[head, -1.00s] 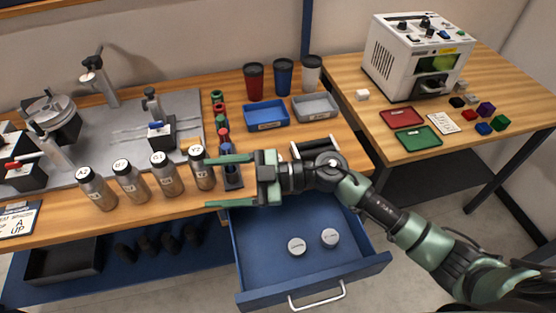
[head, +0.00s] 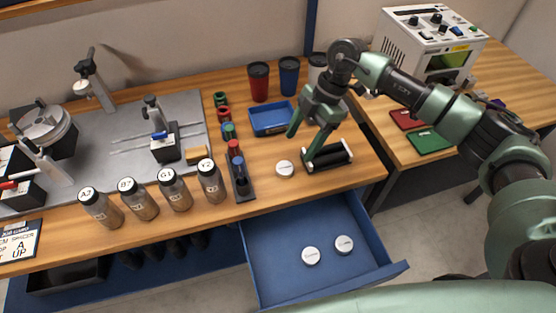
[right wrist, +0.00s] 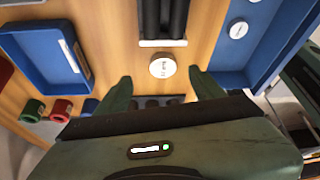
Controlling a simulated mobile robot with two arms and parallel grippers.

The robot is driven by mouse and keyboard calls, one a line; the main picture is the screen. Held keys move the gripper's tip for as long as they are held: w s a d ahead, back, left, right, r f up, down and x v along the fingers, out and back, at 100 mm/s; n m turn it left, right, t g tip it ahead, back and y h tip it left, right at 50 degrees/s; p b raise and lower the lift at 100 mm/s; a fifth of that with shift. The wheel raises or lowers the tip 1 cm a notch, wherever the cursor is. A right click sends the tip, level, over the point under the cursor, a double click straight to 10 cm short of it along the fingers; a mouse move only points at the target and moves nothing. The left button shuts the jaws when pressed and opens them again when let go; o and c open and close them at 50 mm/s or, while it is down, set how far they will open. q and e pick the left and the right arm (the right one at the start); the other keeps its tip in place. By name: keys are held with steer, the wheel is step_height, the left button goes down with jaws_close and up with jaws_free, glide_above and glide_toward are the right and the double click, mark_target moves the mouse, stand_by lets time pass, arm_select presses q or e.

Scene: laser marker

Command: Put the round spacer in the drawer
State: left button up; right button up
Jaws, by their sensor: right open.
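A white round spacer (head: 285,168) lies flat on the wooden table near its front edge, left of a black roller stand. In the right wrist view the spacer (right wrist: 162,67) shows between and beyond my fingertips, with dark print on its top. The blue drawer (head: 275,235) below the table is pulled open, with two similar white discs (head: 311,256) (head: 344,244) inside. My right gripper (head: 301,143) is open and empty, pointing down above the table beside the spacer. My left gripper is not in view.
The black roller stand (head: 328,156) is right beside the spacer. A dark rack (head: 239,178) and several labelled bottles (head: 173,190) stand to the left. A blue tray (head: 271,118) and tumblers (head: 258,82) are behind. The drawer's floor is mostly clear.

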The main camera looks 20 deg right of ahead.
mark_target(286, 167)
steer(key=shift+s+a+f, duration=0.15)
steer(key=shift+f, duration=0.25)
steer(key=shift+s+a+f+p, duration=0.3)
steer(key=shift+a+f, duration=0.1)
steer(key=shift+f, duration=0.15)
steer(key=shift+s+a+f+p, duration=0.15)
steer(key=shift+a+f+p, duration=0.15)
steer(key=shift+f, duration=0.25)
steer(key=x, duration=0.2)
steer(key=shift+w+a+f, duration=0.1)
steer(key=shift+a+f, duration=0.2)
steer(key=shift+a, duration=0.05)
steer(key=shift+a+f, duration=0.15)
steer(key=shift+f, duration=0.3)
steer(key=c, duration=1.4)
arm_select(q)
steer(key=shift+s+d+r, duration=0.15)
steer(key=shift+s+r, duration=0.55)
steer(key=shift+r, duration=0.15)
arm_select(e)
jaws_close()
